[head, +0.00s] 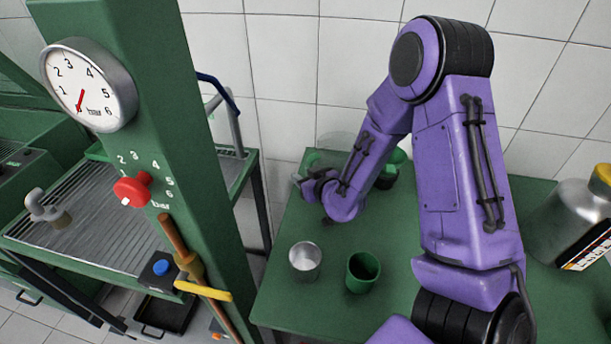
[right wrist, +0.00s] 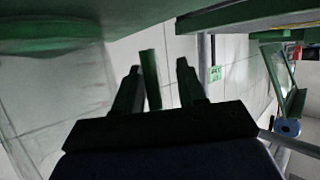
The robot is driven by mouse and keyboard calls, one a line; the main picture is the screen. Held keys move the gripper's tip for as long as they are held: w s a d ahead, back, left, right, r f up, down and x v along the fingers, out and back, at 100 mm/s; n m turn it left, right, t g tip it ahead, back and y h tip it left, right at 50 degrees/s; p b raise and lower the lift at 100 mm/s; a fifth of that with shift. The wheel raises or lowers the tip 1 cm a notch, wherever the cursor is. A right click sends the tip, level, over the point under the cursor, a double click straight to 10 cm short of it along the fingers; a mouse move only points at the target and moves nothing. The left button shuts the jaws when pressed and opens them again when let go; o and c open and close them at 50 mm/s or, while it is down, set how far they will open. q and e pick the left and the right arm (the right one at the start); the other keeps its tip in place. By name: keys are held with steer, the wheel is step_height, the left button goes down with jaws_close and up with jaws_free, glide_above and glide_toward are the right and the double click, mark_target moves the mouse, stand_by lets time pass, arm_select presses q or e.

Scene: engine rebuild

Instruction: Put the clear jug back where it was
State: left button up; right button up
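The clear jug (head: 340,143) stands at the back of the green table, largely hidden behind my right forearm. Its see-through wall fills the left of the right wrist view (right wrist: 55,105), with a green band above it. My right gripper (head: 318,188) is at the jug's near left side. In the wrist view its two fingers (right wrist: 160,85) are apart, with a narrow green upright bar (right wrist: 150,78) between them that looks like the jug's handle. The bar is close to the left finger, with a gap to the right one. My left gripper is not in view.
A metal cup (head: 304,260) and a green cup (head: 363,271) stand on the green table (head: 280,302) in front. A silver can (head: 572,222) with a yellow cap is at the right. A green column with a gauge (head: 88,85) and red knob (head: 132,190) rises at the left.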

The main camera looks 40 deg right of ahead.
mark_target(333, 166)
steer(key=shift+s+r, duration=0.25)
steer(key=shift+r, duration=0.05)
steer(key=v, duration=0.6)
steer(key=shift+s+a+r+p, duration=0.1)
steer(key=shift+s+r+p, duration=0.1)
steer(key=shift+r+p, duration=0.15)
steer(key=shift+s, duration=0.25)
steer(key=shift+f, duration=0.15)
